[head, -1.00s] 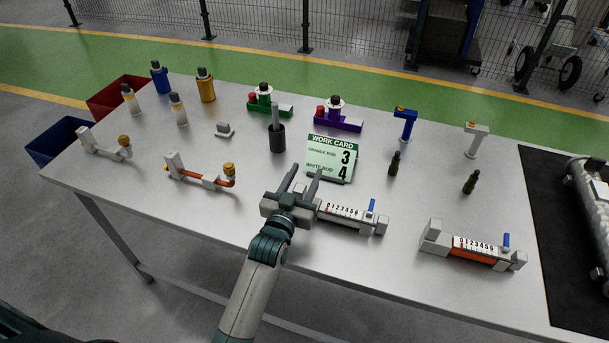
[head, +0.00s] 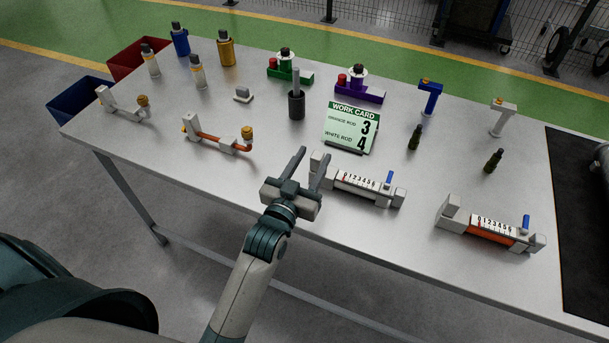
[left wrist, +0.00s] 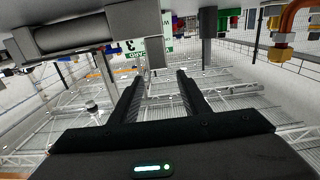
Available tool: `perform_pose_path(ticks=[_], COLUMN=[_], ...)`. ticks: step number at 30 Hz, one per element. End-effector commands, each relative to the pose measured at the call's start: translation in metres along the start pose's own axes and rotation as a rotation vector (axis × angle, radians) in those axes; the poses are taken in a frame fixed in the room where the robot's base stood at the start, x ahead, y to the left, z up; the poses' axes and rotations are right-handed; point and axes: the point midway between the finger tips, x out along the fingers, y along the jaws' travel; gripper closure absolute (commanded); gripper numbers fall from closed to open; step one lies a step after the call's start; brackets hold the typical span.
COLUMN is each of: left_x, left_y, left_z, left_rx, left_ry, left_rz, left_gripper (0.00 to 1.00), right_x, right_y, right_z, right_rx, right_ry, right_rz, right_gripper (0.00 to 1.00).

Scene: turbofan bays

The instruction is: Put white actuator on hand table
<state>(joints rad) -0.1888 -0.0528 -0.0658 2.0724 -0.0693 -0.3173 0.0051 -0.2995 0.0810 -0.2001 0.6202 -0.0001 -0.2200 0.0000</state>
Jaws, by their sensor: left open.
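The white actuator (head: 355,183) lies on the near part of the metal table. It has a white rod, a 0 to 6 number scale, grey end blocks and a blue lever at its right end. My left gripper (head: 310,158) is open and empty at its left end block, above the table's front edge; I cannot tell whether they touch. In the left wrist view the open fingers (left wrist: 161,76) have nothing between them, and a grey cylinder with blocks, apparently the actuator (left wrist: 85,32), is close at upper left. My right gripper is not in view. No separate hand table can be made out.
A similar actuator with an orange rod (head: 490,230) lies to the right. The work card (head: 350,127) stands behind the white actuator, beside a dark cup (head: 296,104). Pipe fittings (head: 215,140) lie left. A black mat (head: 580,220) covers the right end.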

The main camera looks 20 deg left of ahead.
Motion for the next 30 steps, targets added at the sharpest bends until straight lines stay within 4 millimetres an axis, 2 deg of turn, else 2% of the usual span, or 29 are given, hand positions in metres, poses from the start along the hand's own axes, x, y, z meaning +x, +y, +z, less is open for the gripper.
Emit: perform_pose_path(ticks=[3, 10, 30], left_x=[-0.02, -0.041, -0.044], left_y=[0.0, 0.0, 0.0], left_z=[0.002, 0.0, -0.001], left_rx=[0.0, 0.0, 0.0], left_ry=[-0.001, 0.001, 0.001], left_rz=[0.0, 0.001, 0.0], left_gripper=[0.58, 0.58, 0.58], right_x=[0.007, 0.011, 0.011], right_y=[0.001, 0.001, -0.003], right_z=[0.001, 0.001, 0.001], right_rx=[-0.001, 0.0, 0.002], right_ry=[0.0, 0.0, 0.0], right_rz=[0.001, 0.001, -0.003], right_gripper=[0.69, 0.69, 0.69])
